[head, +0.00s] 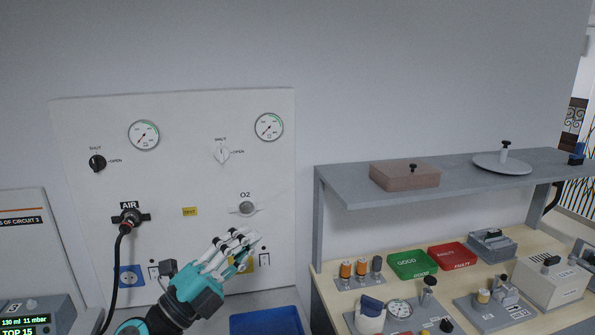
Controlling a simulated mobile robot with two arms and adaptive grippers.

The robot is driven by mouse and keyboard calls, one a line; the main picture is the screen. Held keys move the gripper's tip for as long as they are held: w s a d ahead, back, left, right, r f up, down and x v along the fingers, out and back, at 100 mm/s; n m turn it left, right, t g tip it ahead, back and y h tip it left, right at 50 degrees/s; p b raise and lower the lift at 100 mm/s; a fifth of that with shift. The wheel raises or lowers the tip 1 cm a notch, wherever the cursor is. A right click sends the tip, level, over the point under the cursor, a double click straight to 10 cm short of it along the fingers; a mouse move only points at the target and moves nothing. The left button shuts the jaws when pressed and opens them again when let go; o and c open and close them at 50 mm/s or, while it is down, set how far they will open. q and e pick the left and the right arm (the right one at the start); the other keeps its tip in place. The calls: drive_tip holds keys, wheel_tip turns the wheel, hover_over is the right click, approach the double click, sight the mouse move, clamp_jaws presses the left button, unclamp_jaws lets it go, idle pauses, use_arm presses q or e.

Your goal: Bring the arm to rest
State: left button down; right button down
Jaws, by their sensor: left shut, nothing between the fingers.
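My left arm comes in from the bottom left, teal and black. Its left gripper (243,245) is shut and empty, in front of the lower right part of the white wall panel (180,260). It is below the O2 outlet (247,208) and partly hides a yellow plate (262,260) on the panel. I cannot tell whether the fingertips touch the panel. My right gripper does not show.
A black hose (115,270) is plugged into the AIR outlet (130,217). A blue tray (266,323) lies below the gripper. The bench at right holds a green tray (412,264), a red tray (452,255) and several devices under a grey shelf (460,181).

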use_arm(q)
drive_tip(key=a+f+n+t+y, duration=0.4)
drive_tip(key=a+f+n+y, duration=0.8)
drive_tip(key=n+y, duration=0.55)
drive_tip(key=s+a+f+n+g+y, duration=0.2)
drive_tip(key=s+f+n+g, duration=0.35)
drive_tip(key=f, duration=0.55)
drive_tip(key=s+d+f+n+g+h, duration=0.1)
drive_tip(key=s+f+g, duration=0.4)
drive_tip(key=s+f, duration=0.45)
drive_tip(key=s+d+f+n+g+h, duration=0.1)
drive_tip(key=s+f+g, duration=0.55)
drive_tip(key=s, duration=0.65)
wheel_tip(320, 180, down, 27)
drive_tip(key=s, duration=0.2)
drive_tip(key=s+a+f+g+b, duration=0.1)
drive_tip(key=s+a+f, duration=0.2)
drive_tip(key=s+f, duration=1.3)
drive_tip(key=shift+s+g, duration=0.2)
drive_tip(key=shift+g, duration=0.1)
